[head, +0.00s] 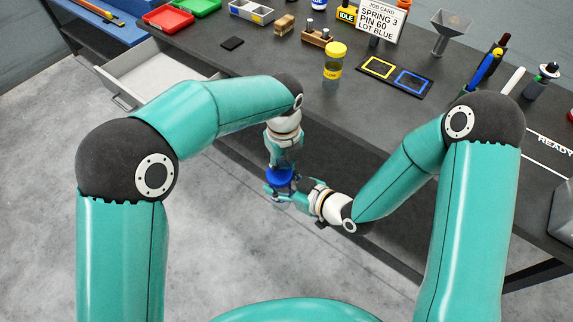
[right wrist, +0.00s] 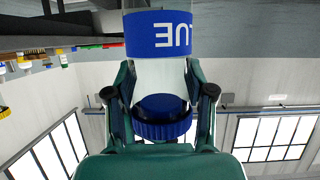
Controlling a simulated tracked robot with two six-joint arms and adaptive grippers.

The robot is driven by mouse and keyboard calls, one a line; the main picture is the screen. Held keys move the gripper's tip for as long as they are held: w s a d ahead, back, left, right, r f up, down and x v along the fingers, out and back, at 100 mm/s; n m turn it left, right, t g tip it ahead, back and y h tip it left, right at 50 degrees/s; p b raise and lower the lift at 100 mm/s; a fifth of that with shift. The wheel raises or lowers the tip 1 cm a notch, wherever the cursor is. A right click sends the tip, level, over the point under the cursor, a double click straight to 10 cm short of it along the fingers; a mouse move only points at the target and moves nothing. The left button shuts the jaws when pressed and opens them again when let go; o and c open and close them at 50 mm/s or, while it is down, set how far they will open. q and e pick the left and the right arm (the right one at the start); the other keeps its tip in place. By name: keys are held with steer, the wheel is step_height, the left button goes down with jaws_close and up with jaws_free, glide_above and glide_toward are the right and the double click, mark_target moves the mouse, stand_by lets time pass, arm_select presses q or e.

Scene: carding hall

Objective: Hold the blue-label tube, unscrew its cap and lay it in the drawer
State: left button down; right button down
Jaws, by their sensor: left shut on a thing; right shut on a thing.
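The blue-label tube (right wrist: 160,72) fills the middle of the right wrist view, which is upside down. It is clear, with a bright blue label (right wrist: 165,36) and a dark blue ribbed cap (right wrist: 163,128). My right gripper (right wrist: 158,85) flanks it from both sides and is shut on the tube. In the head view my left gripper (head: 280,168) reaches down to the blue cap and is shut on it. Most of the tube is hidden there behind the grippers. I cannot tell whether the cap is loose. The white drawer (head: 125,62) stands open at the left, and its visible floor is empty.
On the dark bench (head: 300,75) stand a yellow-capped jar (head: 333,65), a mat with yellow and blue frames (head: 395,77), a job card (head: 376,20), a funnel (head: 450,28) and trays (head: 168,18). The grippers are in front of the bench edge, over open floor.

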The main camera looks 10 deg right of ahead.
mark_target(278, 179)
arm_select(q)
steer(key=n, duration=0.1)
steer(key=a+n, duration=0.1)
steer(key=n, duration=0.2)
steer(key=shift+a+f, duration=0.25)
steer(key=shift+a, duration=0.05)
steer(key=n, duration=0.4)
steer(key=a+n, duration=0.1)
steer(key=n, duration=0.1)
steer(key=shift+n, duration=0.4)
steer(key=n, duration=0.6)
steer(key=shift+s+a+r, duration=0.1)
steer(key=shift+s+a, duration=0.1)
steer(key=shift+s, duration=0.2)
steer(key=n, duration=0.3)
steer(key=s+n, duration=0.1)
steer(key=n, duration=0.2)
steer(key=shift+a, duration=0.1)
steer(key=n, duration=0.4)
steer(key=shift+s+n, duration=0.3)
steer(key=n, duration=0.4)
steer(key=shift+s+d+r, duration=0.1)
steer(key=shift+s+d, duration=0.15)
steer(key=n, duration=0.4)
steer(key=shift+s+d, duration=0.15)
steer(key=shift+d, duration=0.05)
steer(key=n, duration=0.4)
steer(key=shift+d, duration=0.2)
